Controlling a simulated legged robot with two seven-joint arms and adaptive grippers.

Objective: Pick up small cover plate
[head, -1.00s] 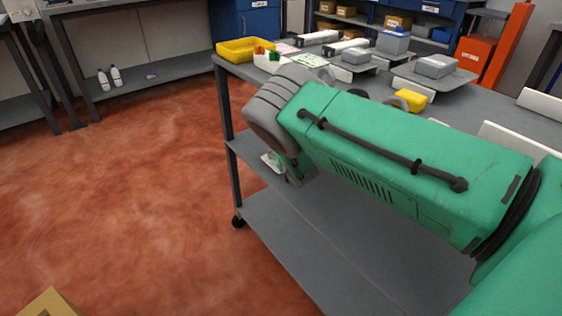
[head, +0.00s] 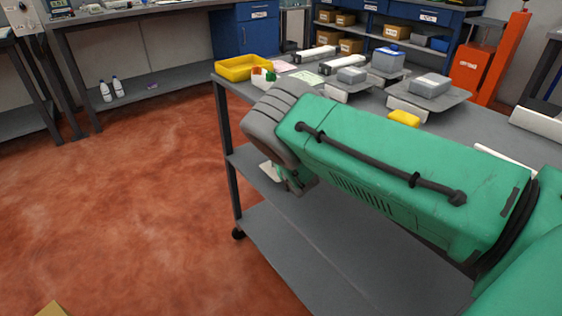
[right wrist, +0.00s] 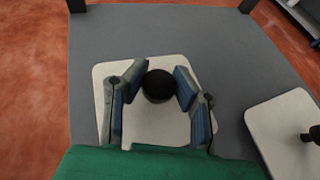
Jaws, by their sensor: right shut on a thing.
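In the right wrist view a cream square plate with rounded corners (right wrist: 158,122) has a round black knob (right wrist: 158,87) on it. My right gripper (right wrist: 160,78) is shut on this knob, with a blue-padded finger on each side. A second cream plate (right wrist: 285,125) with a black knob lies to the right, cut off by the frame. In the head view my green right arm hides most of the gripper (head: 298,183); a pale plate edge (head: 268,172) shows beside it. I cannot tell whether the held plate touches the shelf. My left gripper is out of view.
The grey cart's lower shelf (head: 300,255) is mostly bare. Its top (head: 490,125) carries a yellow tray (head: 247,67), a yellow block (head: 404,118) and grey boxes on plates (head: 430,86). Cart posts stand close to my right arm. Red floor is free at left.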

